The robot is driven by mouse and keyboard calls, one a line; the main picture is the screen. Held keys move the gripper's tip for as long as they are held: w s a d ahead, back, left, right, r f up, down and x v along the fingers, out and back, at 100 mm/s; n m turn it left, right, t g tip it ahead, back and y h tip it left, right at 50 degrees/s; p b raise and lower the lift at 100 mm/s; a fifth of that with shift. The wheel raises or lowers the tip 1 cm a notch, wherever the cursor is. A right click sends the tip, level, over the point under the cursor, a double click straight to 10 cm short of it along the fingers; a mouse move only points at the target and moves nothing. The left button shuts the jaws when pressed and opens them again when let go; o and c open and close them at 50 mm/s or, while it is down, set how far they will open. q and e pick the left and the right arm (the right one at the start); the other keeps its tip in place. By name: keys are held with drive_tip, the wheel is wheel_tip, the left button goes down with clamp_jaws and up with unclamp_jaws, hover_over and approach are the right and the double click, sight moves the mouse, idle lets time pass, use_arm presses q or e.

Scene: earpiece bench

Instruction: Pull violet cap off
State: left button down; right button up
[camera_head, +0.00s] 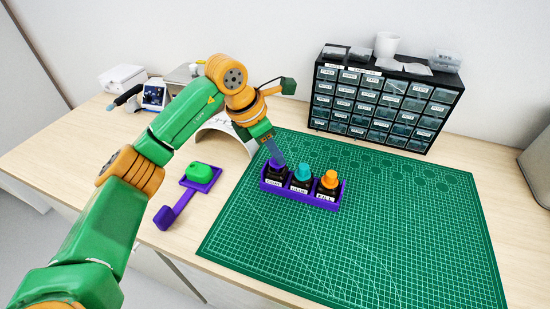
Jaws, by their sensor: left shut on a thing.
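A violet cap (277,159) sits at the top of the leftmost dark bottle (274,178) in a purple rack (325,204). My left gripper (273,148) reaches down from above and is shut on the violet cap. The gripper partly covers the cap, and I cannot tell whether cap and bottle are apart. A bottle with a teal cap (303,172) stands in the middle of the rack, and one with an orange cap (330,179) at the right. All three bottles stand upright with white labels. My right gripper is not in view.
The rack stands on a green cutting mat (400,235), mostly clear to the right and front. A black drawer cabinet (380,105) stands behind. A purple holder with a green piece (199,172) lies left of the mat. A white curved sheet (229,127) stands behind my arm.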

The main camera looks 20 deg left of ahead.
use_arm(q)
wheel_tip(320, 180, up, 9)
drive_tip(key=shift+f, duration=0.1)
wheel_tip(320, 180, up, 7)
drive_tip(key=p, duration=0.7)
drive_tip(key=shift+p, duration=0.35)
wheel_tip(320, 180, up, 4)
drive_tip(key=p, duration=0.4)
drive_tip(key=shift+s, duration=0.1)
idle(0.3)
